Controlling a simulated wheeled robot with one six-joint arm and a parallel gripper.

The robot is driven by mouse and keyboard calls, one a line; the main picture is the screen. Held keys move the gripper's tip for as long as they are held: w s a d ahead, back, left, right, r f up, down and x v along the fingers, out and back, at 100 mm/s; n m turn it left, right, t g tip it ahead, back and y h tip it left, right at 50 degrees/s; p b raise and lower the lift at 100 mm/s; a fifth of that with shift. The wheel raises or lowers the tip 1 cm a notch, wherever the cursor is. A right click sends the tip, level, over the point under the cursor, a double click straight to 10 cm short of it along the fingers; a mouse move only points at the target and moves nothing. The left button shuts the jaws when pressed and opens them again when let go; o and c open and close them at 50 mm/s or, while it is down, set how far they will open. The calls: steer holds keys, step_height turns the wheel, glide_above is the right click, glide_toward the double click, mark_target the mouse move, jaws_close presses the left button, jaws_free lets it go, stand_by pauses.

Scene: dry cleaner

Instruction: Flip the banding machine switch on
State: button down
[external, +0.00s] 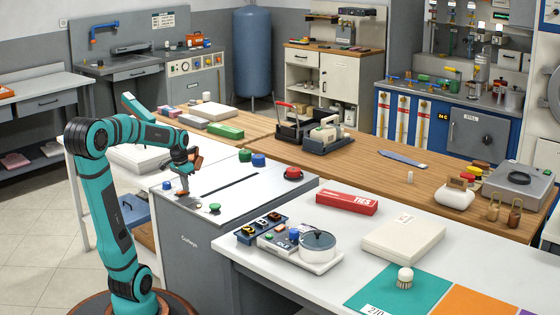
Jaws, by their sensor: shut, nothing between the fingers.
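The banding machine looks to be the grey cabinet (213,255) in the middle, with a pale top and a dark slot (230,185) across it. My gripper (183,192) is at the end of the teal arm, pointing down over the left front part of this top. It is shut and holds nothing. Its tips are at or just above a small dark fitting (192,203) on the top, which may be the switch. The switch's position and any contact cannot be told. A green button (215,208) sits just right of the gripper, and a red knob (293,174) at the right back.
Green (245,155) and blue (258,160) knobs stand at the machine's back edge. A white table (300,240) to the right holds a control unit (277,235) with a round lidded pot and a red TIES box (347,202). A wooden counter (375,170) runs behind.

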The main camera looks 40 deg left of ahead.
mark_target(188, 192)
steer(key=shift+s, duration=0.2)
steer(key=shift+s+r, duration=0.3)
steer(key=shift+s, duration=0.3)
step_height(188, 192, up, 14)
steer(key=w, duration=0.2)
steer(key=shift+w+f, duration=0.15)
steer(key=shift+w, duration=0.2)
stand_by(0.6)
steer(key=s+d+r+t, duration=1.1)
steer(key=d+r+t, duration=0.2)
steer(key=d+t, duration=0.2)
steer(key=shift+s+d+r+t, duration=0.2)
steer(key=shift+d+r+t, duration=0.1)
steer(key=shift+d+t, duration=0.15)
